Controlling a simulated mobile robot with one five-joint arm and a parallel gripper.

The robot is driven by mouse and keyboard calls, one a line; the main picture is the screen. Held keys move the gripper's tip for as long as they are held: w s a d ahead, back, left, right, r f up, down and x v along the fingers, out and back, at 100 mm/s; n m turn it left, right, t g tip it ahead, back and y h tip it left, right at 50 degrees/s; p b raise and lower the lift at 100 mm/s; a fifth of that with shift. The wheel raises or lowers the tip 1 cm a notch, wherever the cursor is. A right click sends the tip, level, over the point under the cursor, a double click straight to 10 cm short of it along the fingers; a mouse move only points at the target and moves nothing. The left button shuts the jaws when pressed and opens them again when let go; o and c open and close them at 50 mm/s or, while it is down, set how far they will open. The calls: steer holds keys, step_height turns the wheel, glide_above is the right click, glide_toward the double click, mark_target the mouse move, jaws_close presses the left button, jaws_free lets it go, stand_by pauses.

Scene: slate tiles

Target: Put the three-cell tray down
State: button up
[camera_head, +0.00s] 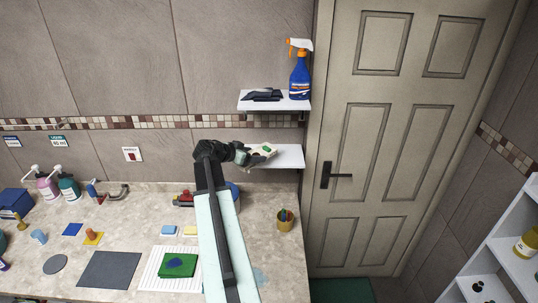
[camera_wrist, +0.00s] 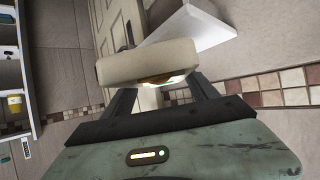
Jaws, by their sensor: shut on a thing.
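The three-cell tray (camera_head: 262,152) is small and beige, with something green showing in it. My gripper (camera_head: 247,157) is shut on it, at the left end of the lower white shelf (camera_head: 291,157). In the wrist view the tray (camera_wrist: 147,62) is seen edge-on between the dark fingers of my gripper (camera_wrist: 160,90), so its cells are mostly hidden. The shelf (camera_wrist: 190,30) shows beyond the tray there. I cannot tell whether the tray touches the shelf.
An upper shelf (camera_head: 273,105) holds a blue spray bottle (camera_head: 299,75) and a dark folded cloth (camera_head: 262,95). A door (camera_head: 410,130) stands right of the shelves. The lower shelf's right part is bare.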

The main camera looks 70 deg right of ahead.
glide_above(271, 158)
steer(key=shift+w+a+f+b, duration=0.2)
steer(key=shift+a+f+b, duration=0.15)
steer(key=shift+f, duration=0.1)
steer(key=f+b, duration=0.4)
steer(key=shift+s+d, duration=0.15)
steer(key=shift+d, duration=0.25)
steer(key=shift+r, duration=0.2)
steer(key=shift+f, duration=0.1)
steer(key=o, duration=1.6)
